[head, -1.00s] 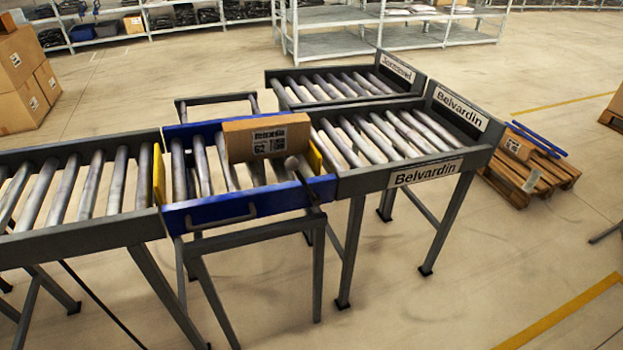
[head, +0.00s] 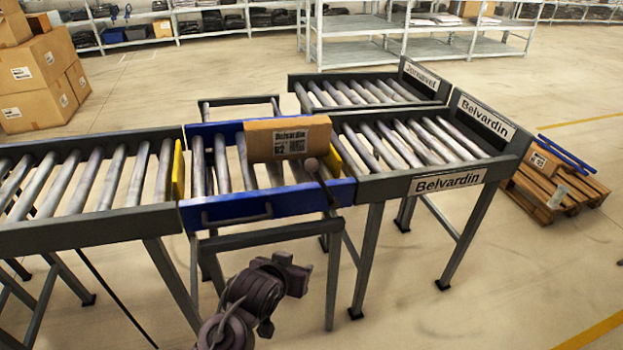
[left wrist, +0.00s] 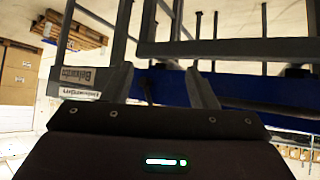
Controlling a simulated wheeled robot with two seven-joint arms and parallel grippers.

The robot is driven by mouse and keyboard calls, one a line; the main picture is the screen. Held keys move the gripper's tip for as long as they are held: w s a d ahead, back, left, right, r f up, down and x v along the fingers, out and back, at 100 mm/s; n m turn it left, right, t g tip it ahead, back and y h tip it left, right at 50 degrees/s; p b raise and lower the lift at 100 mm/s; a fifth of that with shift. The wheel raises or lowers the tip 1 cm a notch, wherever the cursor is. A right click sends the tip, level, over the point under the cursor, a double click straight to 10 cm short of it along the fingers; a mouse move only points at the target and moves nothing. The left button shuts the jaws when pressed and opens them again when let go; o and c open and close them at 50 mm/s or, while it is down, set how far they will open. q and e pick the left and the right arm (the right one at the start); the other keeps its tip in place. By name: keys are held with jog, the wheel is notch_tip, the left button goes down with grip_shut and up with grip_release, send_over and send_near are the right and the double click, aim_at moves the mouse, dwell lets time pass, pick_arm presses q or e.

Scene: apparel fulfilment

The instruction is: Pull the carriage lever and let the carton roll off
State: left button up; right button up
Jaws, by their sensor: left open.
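The blue carriage (head: 235,207) stands between the left roller conveyor and the "Belvardin" lane (head: 440,150). A brown carton (head: 262,143) labelled Belvardin and 62 sits on its rollers, towards the right. The carriage lever (head: 312,165), a round knob on a dark rod, rises at the carriage's front right, in front of the carton. My left gripper (head: 290,270) is in front of and below the carriage, apart from the lever. The left wrist view shows its two fingers (left wrist: 161,85) spread and empty, with the blue carriage (left wrist: 265,95) beyond. My right gripper is out of view.
Yellow stops (head: 178,170) stand at the carriage's ends. A second lane (head: 360,90) lies behind the Belvardin lane. A pallet (head: 545,190) with a small box is at the right. Stacked cartons (head: 40,75) are at the left. The floor in front is clear.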

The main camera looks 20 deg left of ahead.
aim_at(309, 169)
pick_arm(q)
jog(key=w+r+t, duration=0.2)
jog(key=w+r, duration=0.2)
jog(key=w+a+r+n+t, duration=0.1)
jog(key=w+r+t, duration=0.2)
jog(key=w+r, duration=0.1)
jog(key=w+a+r+t, duration=0.1)
jog(key=w+r+t, duration=0.2)
jog(key=w+r, duration=0.1)
jog(key=shift+w+a+n+y, duration=0.1)
jog(key=shift+w+n+y, duration=0.25)
jog(key=shift+w, duration=0.55)
jog(key=w, duration=0.7)
jog(key=shift+w+p, duration=0.15)
jog(key=shift+p, duration=0.15)
grip_shut()
